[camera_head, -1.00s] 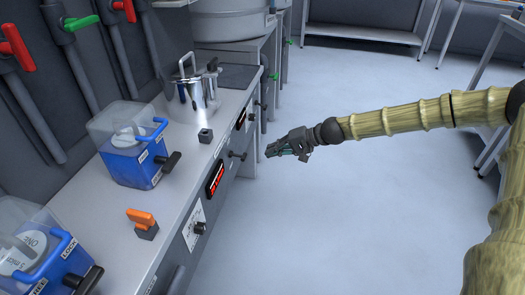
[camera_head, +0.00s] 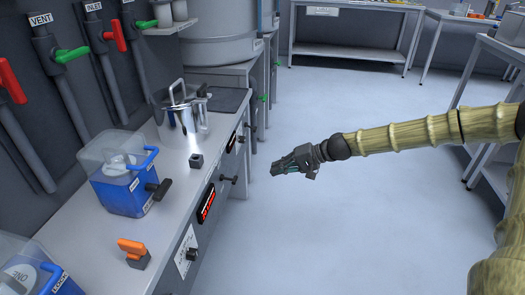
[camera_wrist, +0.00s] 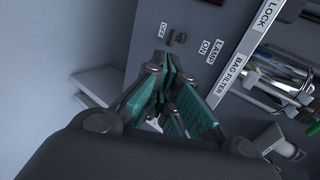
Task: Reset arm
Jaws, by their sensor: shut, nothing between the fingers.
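My gripper (camera_head: 280,169) hangs in free air over the floor, to the right of the bench in the head view. Its fingers are shut with nothing between them and point left toward the bench front. In the wrist view its teal-padded fingers (camera_wrist: 168,98) come together in the middle. Beyond them is a grey panel (camera_wrist: 150,40) with a small dark switch (camera_wrist: 178,38) between OFF and ON LAMP labels. The gripper touches nothing that I can see.
The bench (camera_head: 165,240) on the left holds a blue hopper box (camera_head: 123,195), an orange switch (camera_head: 133,247) and a shiny metal pot (camera_head: 187,115). Black knobs and a red display (camera_head: 207,203) jut from its front. Wall pipes carry red and green valve handles. The floor (camera_head: 330,230) is clear.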

